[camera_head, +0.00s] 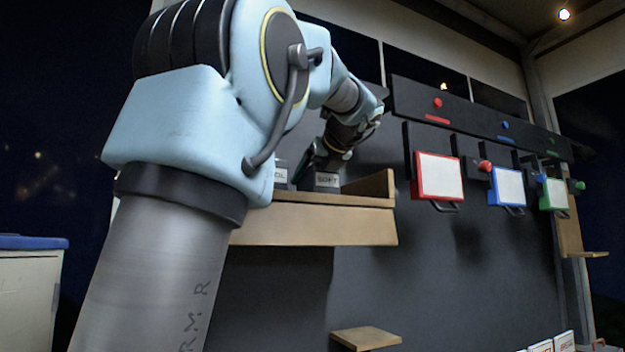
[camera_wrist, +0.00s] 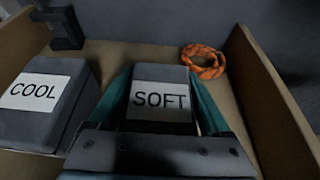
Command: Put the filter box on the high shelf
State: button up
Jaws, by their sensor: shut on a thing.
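A dark grey box with a white SOFT label (camera_wrist: 160,100) sits between the teal fingers of my gripper (camera_wrist: 162,112). The box (camera_head: 327,182) also shows in the head view, at the wooden shelf (camera_head: 315,226) on the dark wall, with my gripper (camera_head: 325,160) above it. My gripper is shut on this SOFT box. A similar grey box labelled COOL (camera_wrist: 34,92) stands to its left on the same shelf. It is partly hidden by my arm in the head view (camera_head: 281,174). I cannot tell whether the SOFT box touches the shelf.
An orange coiled rope (camera_wrist: 204,62) lies at the shelf's back right, beside its raised wooden side wall (camera_wrist: 265,95). A small lower wooden ledge (camera_head: 366,338) juts out below. Red-, blue- and green-framed panels (camera_head: 439,176) hang on the wall to the right. A blue-topped cabinet (camera_head: 30,243) stands left.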

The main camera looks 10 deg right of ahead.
jog(key=o, duration=1.4)
jog(key=shift+f, duration=0.1)
jog(key=shift+s+d, duration=0.15)
jog(key=b+v, duration=0.5)
jog(key=v, duration=0.6)
jog(key=shift+s+r, duration=0.25)
jog(key=shift+r, duration=0.05)
jog(key=shift+d, duration=0.1)
